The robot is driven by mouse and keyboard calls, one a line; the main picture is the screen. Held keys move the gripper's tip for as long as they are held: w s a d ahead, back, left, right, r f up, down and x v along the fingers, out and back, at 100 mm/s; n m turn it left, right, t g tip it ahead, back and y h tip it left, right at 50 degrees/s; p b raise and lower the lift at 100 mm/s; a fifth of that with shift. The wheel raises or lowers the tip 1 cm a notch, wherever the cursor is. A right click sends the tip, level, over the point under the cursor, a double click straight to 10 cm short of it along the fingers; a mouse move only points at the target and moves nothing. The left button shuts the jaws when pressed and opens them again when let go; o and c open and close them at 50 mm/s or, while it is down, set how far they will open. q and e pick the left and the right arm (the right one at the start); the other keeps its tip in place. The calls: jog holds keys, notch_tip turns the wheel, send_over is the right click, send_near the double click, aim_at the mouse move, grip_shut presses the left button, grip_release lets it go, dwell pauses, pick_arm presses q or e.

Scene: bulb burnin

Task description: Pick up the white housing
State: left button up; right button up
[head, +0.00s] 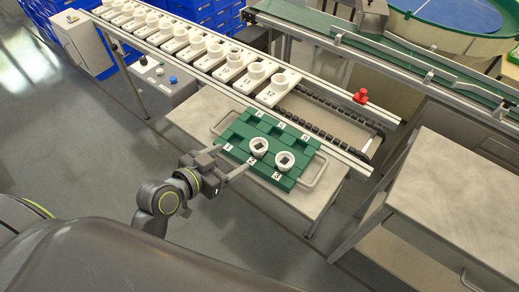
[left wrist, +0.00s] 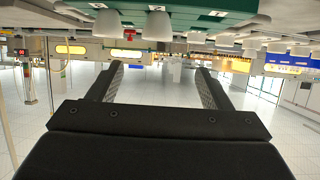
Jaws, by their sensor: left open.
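Two white round housings with dark square openings sit on the green tray (head: 231,129). One housing (head: 259,146) is near the number 2 slot and the other housing (head: 284,161) is near the number 3 slot. My left gripper (head: 233,160) is open and empty at the tray's near left edge, apart from both housings. In the left wrist view, the housings (left wrist: 107,22) (left wrist: 157,25) show at the top, beyond the open fingers (left wrist: 158,72). My right gripper is not in view.
Behind the tray, a rail line carries a row of white blocks with round tops (head: 231,67). A red knob (head: 361,96) sits on the rail. A grey-topped cabinet (head: 455,185) stands at right. The tray's table (head: 202,112) has bare space at left.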

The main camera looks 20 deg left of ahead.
pick_arm(q)
send_near(262, 143)
jog(key=x, duration=0.2)
jog(key=p+x, duration=0.1)
jog(key=shift+w+r, duration=0.15)
jog(key=shift+w, duration=0.3)
jog(key=shift+f+p+x, duration=0.15)
jog(key=shift+p+x, duration=0.05)
jog(key=shift+x, duration=1.1)
jog(key=shift+f+p+x, duration=0.15)
jog(key=shift+p+x, duration=0.05)
jog(key=shift+x, duration=1.05)
jog(key=shift+s+d, duration=0.1)
jog(key=shift+s, duration=0.1)
